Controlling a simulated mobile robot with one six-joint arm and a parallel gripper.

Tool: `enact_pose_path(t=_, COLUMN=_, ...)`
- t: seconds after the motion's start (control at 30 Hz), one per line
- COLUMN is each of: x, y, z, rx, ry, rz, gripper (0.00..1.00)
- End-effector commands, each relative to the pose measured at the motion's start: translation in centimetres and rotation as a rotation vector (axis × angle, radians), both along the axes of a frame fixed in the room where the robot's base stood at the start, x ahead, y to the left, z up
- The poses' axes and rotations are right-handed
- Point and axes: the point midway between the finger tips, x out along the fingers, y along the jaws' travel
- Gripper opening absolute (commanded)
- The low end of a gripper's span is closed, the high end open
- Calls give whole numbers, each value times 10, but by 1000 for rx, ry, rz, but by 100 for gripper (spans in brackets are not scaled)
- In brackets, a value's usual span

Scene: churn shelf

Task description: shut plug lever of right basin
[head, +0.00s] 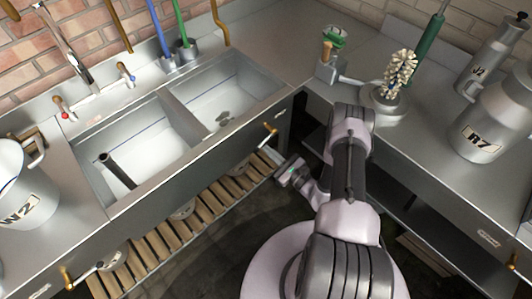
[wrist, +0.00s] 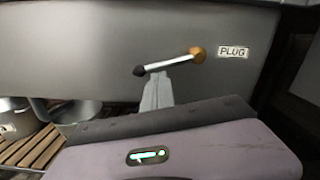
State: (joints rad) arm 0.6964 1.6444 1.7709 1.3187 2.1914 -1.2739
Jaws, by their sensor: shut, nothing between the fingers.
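The right basin (head: 262,84) is the right one of two steel sinks in the counter in the head view. Its plug lever (head: 270,131) is on the counter's front panel. In the wrist view the plug lever (wrist: 170,63) is a pale rod with a brass-coloured right end and a dark left end, which sits slightly lower. A PLUG label (wrist: 232,52) is to its right. My gripper (wrist: 157,82) is shut and empty, with its fingertips just below the rod's middle. I cannot tell whether they touch it. In the head view my gripper (head: 284,171) is in front of the panel.
A slatted wooden rack (head: 190,217) lies under the counter. A second lever (head: 68,274) is on the panel at the lower left. The right counter carries a brush on a stand (head: 385,97) and a milk churn (head: 490,125). Dark floor is clear left of my base.

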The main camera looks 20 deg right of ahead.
Motion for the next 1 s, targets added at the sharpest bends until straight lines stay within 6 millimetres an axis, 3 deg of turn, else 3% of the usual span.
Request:
enact_pose_path(t=0.27, x=-2, y=3, z=12, rx=176, ry=57, rz=0, gripper=0)
enact_pose_path(t=1.0, x=-2, y=5, z=19, rx=172, ry=55, rz=1, gripper=0)
